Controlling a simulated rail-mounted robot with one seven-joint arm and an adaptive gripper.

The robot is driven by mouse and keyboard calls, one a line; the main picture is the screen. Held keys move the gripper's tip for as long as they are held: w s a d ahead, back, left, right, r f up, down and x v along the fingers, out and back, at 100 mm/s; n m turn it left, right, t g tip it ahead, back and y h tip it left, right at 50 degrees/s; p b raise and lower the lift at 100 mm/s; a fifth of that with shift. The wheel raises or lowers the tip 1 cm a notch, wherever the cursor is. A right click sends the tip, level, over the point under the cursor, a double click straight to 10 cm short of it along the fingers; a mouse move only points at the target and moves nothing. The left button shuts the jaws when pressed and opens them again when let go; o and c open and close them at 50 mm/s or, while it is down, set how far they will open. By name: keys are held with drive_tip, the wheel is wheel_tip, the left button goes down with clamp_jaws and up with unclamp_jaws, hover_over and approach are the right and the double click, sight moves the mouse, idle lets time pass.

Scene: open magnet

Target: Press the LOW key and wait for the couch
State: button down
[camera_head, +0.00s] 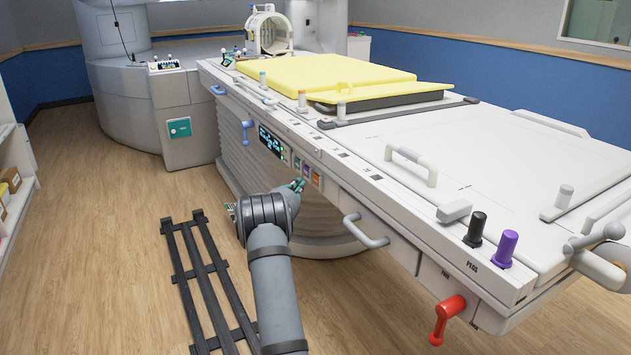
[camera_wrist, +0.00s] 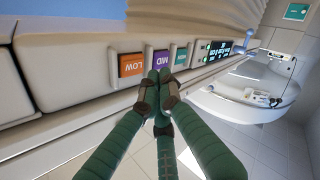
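The orange LOW key (camera_wrist: 131,64) is on the side panel of the couch (camera_head: 420,160). Beside it are a purple MID key (camera_wrist: 161,60) and a teal key (camera_wrist: 181,54). In the head view the orange key (camera_head: 317,179) is the one nearest the camera in the row. My gripper (camera_wrist: 160,86) has its green fingers drawn together, with nothing seen between them. Its tips are in front of the MID and teal keys, to the right of LOW in the wrist view. I cannot tell whether they touch the panel. In the head view my gripper (camera_head: 298,186) is beside the keys.
A lit display (camera_head: 271,143) is farther along the panel. A grey handle (camera_head: 365,230) sticks out from the couch side, and a red lever (camera_head: 446,318) hangs near its end. A dark slatted rack (camera_head: 205,280) lies on the floor.

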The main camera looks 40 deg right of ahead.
sight(317, 180)
drive_tip(key=shift+s+d, duration=0.2)
drive_tip(key=shift+d, duration=0.85)
drive_tip(key=shift+d, duration=0.1)
idle(0.7)
drive_tip(key=shift+s+d, duration=0.15)
drive_tip(key=shift+d, duration=0.2)
